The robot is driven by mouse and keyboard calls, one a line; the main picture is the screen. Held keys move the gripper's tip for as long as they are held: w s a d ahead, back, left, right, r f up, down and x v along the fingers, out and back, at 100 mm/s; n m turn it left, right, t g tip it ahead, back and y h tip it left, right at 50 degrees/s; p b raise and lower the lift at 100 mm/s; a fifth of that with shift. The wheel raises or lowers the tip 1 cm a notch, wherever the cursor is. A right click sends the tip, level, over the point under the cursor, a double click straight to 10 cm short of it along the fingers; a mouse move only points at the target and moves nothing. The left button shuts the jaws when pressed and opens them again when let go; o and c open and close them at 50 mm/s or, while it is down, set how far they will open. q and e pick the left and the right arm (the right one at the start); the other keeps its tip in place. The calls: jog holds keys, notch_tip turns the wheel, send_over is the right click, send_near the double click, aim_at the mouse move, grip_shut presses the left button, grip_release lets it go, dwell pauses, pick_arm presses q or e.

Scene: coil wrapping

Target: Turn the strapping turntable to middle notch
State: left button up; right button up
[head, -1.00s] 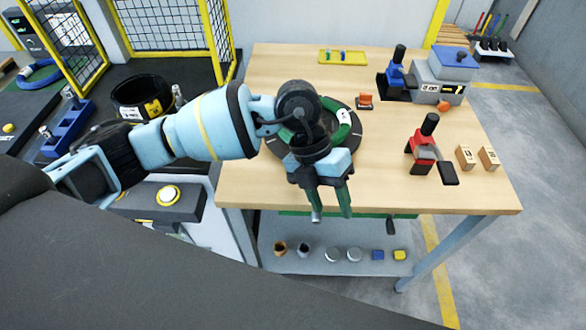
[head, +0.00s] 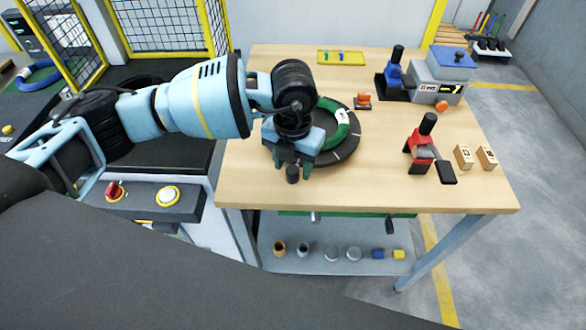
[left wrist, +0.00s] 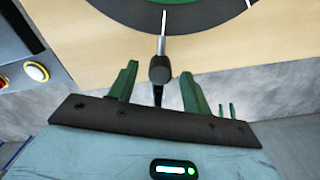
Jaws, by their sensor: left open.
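The strapping turntable (head: 350,153) is a dark round disc on the wooden table, carrying a green coil (head: 341,136) with a white label. A short rod with a dark knob (head: 292,175) sticks out from its front-left side. The left wrist view shows the turntable rim (left wrist: 205,20) at the top and the knob (left wrist: 160,70) on its pale rod. My left gripper (head: 291,162) is open over the handle. In the left wrist view its green fingers (left wrist: 159,74) stand on either side of the knob, with visible gaps. My wrist hides the disc's left part. My right gripper is out of view.
An orange-topped piece (head: 362,101) sits close behind the turntable. A yellow tray (head: 341,57) lies at the back. The table's front strip is clear.

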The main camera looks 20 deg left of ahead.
pick_arm(q)
jog(key=shift+f, duration=1.25)
grip_shut()
